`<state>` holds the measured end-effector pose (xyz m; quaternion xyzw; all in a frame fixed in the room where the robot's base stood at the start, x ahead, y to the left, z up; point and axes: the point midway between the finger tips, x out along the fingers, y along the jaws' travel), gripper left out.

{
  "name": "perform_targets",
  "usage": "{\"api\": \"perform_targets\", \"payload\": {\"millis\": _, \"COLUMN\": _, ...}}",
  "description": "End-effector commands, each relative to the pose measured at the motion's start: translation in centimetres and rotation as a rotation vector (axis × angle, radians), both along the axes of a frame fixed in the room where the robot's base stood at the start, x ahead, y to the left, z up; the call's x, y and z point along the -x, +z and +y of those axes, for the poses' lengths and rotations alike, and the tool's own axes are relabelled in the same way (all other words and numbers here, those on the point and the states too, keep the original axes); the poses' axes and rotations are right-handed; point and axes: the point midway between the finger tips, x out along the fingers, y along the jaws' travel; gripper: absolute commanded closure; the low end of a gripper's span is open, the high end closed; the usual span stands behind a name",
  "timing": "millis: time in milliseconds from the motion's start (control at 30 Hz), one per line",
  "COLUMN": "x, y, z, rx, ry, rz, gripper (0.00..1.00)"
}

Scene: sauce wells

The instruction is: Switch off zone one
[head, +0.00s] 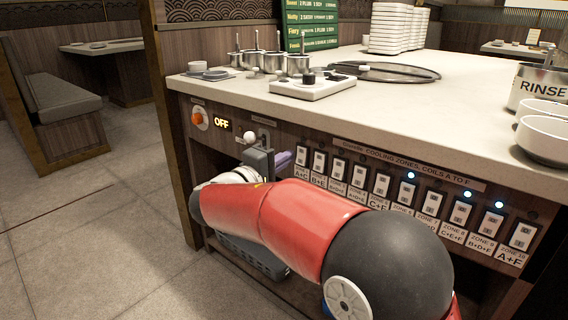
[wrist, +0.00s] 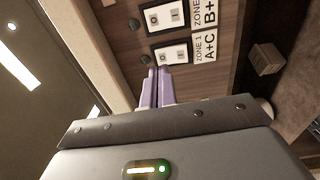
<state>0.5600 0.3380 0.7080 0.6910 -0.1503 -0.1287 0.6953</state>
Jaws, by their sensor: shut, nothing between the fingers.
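The zone 1 switch (head: 302,157) is the leftmost in the row on the counter's front panel, above a label reading A+C. In the wrist view the zone 1 switch (wrist: 171,54) is a white rocker plate in a dark frame, beside its label (wrist: 203,47). The small lamp (wrist: 145,59) next to it looks dark. My gripper (wrist: 160,72) has its purple fingers closed together, with the tips at the near edge of this switch; I cannot tell whether they touch it. In the head view my gripper (head: 284,158) is just left of the switch, partly hidden by my arm.
Several more zone switches run to the right, with blue lamps lit above three of them. An orange knob (head: 200,118) and a display reading OFF (head: 221,123) are at the left. The countertop (head: 400,120) overhangs the panel. A grey crate (head: 255,258) is below.

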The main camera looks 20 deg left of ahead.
Motion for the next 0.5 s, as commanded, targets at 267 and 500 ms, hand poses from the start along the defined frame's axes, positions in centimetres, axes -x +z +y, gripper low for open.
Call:
{"api": "perform_targets", "payload": {"millis": 267, "x": 4.3, "y": 0.6, "z": 1.9, "rx": 0.000, "ry": 0.003, "rz": 0.002, "gripper": 1.00}}
{"api": "perform_targets", "payload": {"millis": 500, "x": 8.0, "y": 1.0, "z": 3.4, "rx": 0.000, "ry": 0.001, "rz": 0.002, "gripper": 1.00}}
